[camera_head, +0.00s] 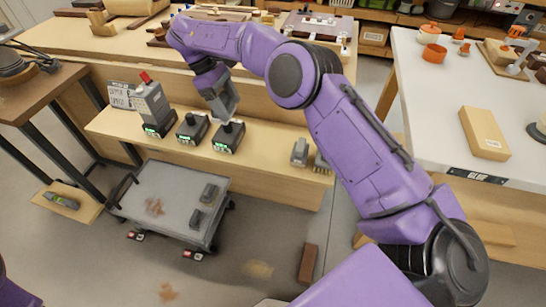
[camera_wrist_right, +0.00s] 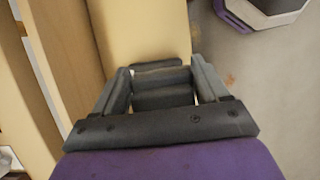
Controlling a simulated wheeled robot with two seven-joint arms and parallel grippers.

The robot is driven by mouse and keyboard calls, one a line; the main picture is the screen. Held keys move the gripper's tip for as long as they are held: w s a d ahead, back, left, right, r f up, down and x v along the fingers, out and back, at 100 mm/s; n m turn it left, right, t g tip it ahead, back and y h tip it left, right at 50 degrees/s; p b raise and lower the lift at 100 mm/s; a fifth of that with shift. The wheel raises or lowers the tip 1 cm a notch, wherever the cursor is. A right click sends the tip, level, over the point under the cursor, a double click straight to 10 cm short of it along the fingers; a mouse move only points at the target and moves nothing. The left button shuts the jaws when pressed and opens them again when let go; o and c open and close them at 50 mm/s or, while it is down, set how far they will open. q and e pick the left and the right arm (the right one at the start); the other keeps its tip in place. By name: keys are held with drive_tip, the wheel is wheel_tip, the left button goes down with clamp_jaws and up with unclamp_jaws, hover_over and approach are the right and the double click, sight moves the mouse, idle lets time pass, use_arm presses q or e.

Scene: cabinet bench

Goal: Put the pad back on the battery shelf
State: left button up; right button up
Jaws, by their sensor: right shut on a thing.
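My right gripper (camera_head: 224,108) reaches over the battery shelf (camera_head: 265,158), just above the rightmost of three black chargers (camera_head: 228,140). In the right wrist view the gripper (camera_wrist_right: 163,80) is shut on a dark block, the pad (camera_wrist_right: 164,98), seen end-on between the fingers. Its lower end and any contact with the charger are hidden. The middle charger (camera_head: 192,132) and left charger (camera_head: 159,130) show green lights. A grey device with a red top (camera_head: 150,98) stands at the left charger. My left gripper is not in view.
A sign (camera_head: 121,95) stands at the shelf's left end. Below is a grey cart (camera_head: 165,185) with dark blocks (camera_head: 210,193). A white table (camera_head: 435,120) stands at the right.

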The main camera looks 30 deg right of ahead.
drive_tip(key=s+d+f, duration=0.3)
drive_tip(key=f, duration=0.1)
drive_tip(key=s+d+f, duration=0.3)
drive_tip(key=s+f, duration=0.1)
drive_tip(key=s+d+f, duration=0.3)
drive_tip(key=f, duration=0.1)
drive_tip(key=shift+s+d+b, duration=0.15)
drive_tip(key=shift+b, duration=0.25)
drive_tip(key=shift+f, duration=0.4)
drive_tip(key=shift+f, duration=0.15)
drive_tip(key=o, duration=1.1)
drive_tip(key=shift+r, duration=0.35)
drive_tip(key=v, duration=1.1)
drive_tip(key=shift+w+r, duration=0.2)
drive_tip(key=shift+r, duration=0.15)
